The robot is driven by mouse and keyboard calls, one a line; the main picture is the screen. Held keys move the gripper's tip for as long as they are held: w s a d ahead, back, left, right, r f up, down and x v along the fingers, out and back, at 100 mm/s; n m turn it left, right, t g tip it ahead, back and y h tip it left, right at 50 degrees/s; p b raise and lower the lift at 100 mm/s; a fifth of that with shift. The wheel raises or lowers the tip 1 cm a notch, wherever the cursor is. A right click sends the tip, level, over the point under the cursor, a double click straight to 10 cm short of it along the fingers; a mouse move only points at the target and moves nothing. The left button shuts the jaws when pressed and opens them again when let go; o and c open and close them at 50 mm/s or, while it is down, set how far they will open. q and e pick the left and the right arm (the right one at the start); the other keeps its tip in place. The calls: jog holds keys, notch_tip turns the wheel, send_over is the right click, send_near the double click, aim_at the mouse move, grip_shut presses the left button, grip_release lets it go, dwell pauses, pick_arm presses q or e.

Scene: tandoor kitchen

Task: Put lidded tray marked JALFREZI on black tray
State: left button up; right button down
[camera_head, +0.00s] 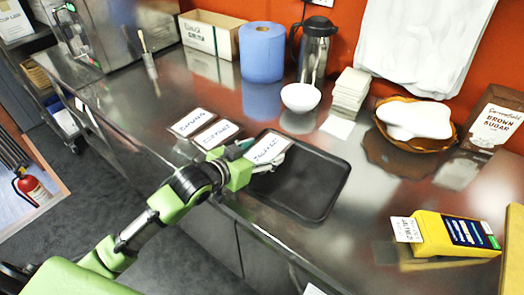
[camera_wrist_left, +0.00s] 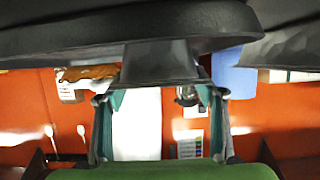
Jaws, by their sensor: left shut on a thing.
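The lidded tray with a white handwritten label (camera_head: 268,148), its writing too small to read surely, is in my left gripper (camera_head: 246,160). It overlaps the upper left part of the black tray (camera_head: 315,195) in the head view; I cannot tell whether it touches it. The black tray lies flat on the steel counter, otherwise empty. In the left wrist view my left gripper (camera_wrist_left: 160,105) has a finger on either side of a dark grey piece (camera_wrist_left: 160,62), under a wide dark rim. My right gripper is not in view.
Two similar labelled lidded trays (camera_head: 191,122) (camera_head: 217,134) stand just left of the held one. A white bowl (camera_head: 300,97), blue roll (camera_head: 262,52) and flask (camera_head: 315,50) stand behind. A yellow packet (camera_head: 450,235) lies right. The counter between is clear.

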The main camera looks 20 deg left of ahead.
pick_arm(q)
jog(key=o, duration=1.4)
jog(key=shift+f, duration=0.1)
jog(key=v, duration=1.1)
jog(key=shift+b, duration=0.4)
jog(key=shift+s+a+r, duration=0.15)
jog(key=shift+s+r, duration=0.15)
jog(key=shift+s, duration=0.2)
